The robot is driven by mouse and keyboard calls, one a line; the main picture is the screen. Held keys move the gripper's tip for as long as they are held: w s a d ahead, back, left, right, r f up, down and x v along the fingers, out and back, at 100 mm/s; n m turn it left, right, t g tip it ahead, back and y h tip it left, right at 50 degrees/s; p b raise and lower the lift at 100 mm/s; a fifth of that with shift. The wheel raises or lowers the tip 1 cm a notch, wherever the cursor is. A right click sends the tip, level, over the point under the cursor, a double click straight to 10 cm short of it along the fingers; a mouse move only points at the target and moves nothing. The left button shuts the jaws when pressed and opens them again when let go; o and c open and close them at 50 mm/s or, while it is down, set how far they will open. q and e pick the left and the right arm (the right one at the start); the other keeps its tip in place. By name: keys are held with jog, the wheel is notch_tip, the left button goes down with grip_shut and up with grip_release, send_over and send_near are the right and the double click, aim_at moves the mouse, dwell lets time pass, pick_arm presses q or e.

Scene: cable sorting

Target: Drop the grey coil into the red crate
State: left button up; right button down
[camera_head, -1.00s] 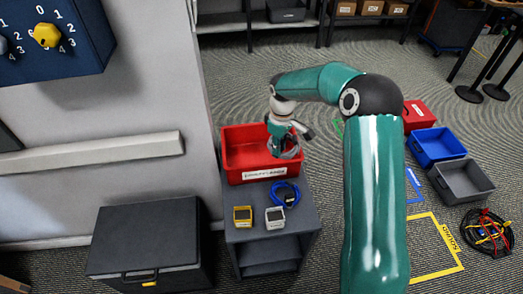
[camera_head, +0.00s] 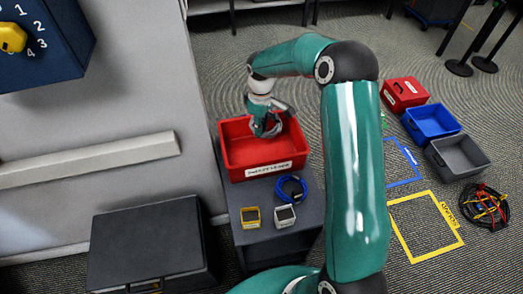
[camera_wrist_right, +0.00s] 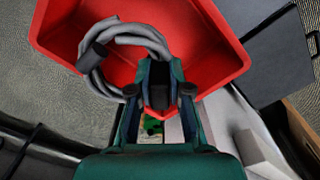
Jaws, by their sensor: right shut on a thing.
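The red crate (camera_head: 238,172) stands on the back of a small dark cart, open side up, with a white label on its front. My right gripper (camera_head: 267,128) is over the crate's inside, pointing down. It is shut on the grey coil (camera_wrist_right: 128,40), a thick loop of grey cable with a dark band. In the right wrist view the crate (camera_wrist_right: 215,50) lies behind the coil, and the gripper (camera_wrist_right: 158,92) shows at the coil's lower end. In the head view the coil is mostly hidden by the fingers. My left gripper is out of view.
A blue coil (camera_head: 290,188), a yellow device (camera_head: 251,217) and a white device (camera_head: 281,215) sit in front of the crate. On the floor at right are a red box (camera_head: 403,94), a blue crate (camera_head: 432,124), a grey crate (camera_head: 457,158) and tangled cables (camera_head: 485,206).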

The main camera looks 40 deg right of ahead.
jog(key=shift+s+d+f+b, duration=0.15)
jog(key=shift+f+b, duration=1)
jog(key=shift+f, duration=0.95)
jog(key=c, duration=1)
grip_release()
jog(key=shift+r, duration=0.6)
notch_tip(320, 180, up, 11)
jog(key=shift+f, duration=0.1)
